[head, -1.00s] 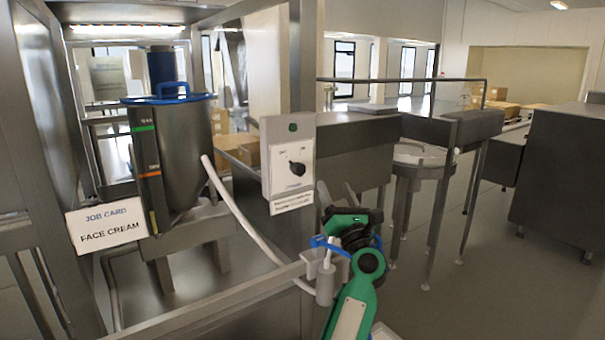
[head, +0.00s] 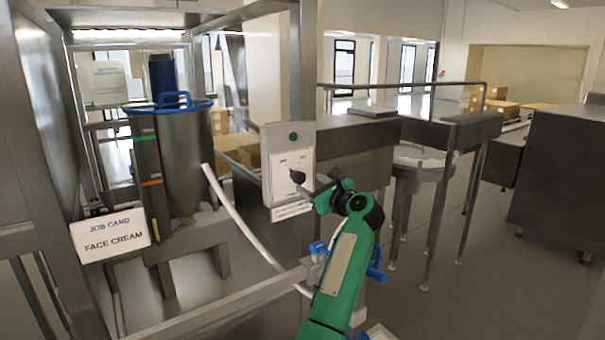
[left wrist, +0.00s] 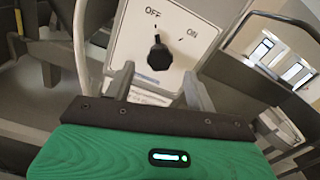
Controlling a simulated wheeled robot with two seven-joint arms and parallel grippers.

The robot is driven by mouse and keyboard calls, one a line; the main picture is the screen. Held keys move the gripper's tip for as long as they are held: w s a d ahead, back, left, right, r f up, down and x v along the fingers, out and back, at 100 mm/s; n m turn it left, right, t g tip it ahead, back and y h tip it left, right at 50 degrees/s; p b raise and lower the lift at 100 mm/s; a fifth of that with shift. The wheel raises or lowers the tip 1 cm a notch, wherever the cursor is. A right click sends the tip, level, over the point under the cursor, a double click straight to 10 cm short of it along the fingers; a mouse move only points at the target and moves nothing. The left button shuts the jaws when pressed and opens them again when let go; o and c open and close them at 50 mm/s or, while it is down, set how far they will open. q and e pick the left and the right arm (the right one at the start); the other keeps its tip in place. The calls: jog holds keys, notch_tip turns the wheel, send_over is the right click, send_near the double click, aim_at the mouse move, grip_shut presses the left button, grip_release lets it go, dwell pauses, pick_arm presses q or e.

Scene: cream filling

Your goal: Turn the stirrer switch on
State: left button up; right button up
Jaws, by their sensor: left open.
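The stirrer switch is a grey box (head: 270,165) with a white plate and a black knob (head: 298,177), mounted on a post. In the left wrist view the knob (left wrist: 160,57) stands below the words OFF and ON, and its pointer is up towards OFF. A dark green round lamp (head: 293,136) sits above the plate. My left gripper (head: 314,190) is just right of the knob in the head view. Its open fingers (left wrist: 159,86) straddle the space just below the knob in the wrist view; I cannot tell whether they touch it. My right gripper is out of view.
A steel hopper (head: 186,155) with a blue-rimmed top stands left of the box, with a pale hose (head: 235,212) running down from it. A job card (head: 110,233) reads FACE CREAM. A rail (head: 220,305) crosses below the box.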

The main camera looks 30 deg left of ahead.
aim_at(301, 178)
pick_arm(q)
jog(key=p+x, duration=0.1)
jog(key=x, duration=0.4)
jog(key=shift+w+a+p, duration=0.1)
jog(key=shift+a+p, duration=0.1)
jog(key=shift+p, duration=0.1)
jog(key=c, duration=1)
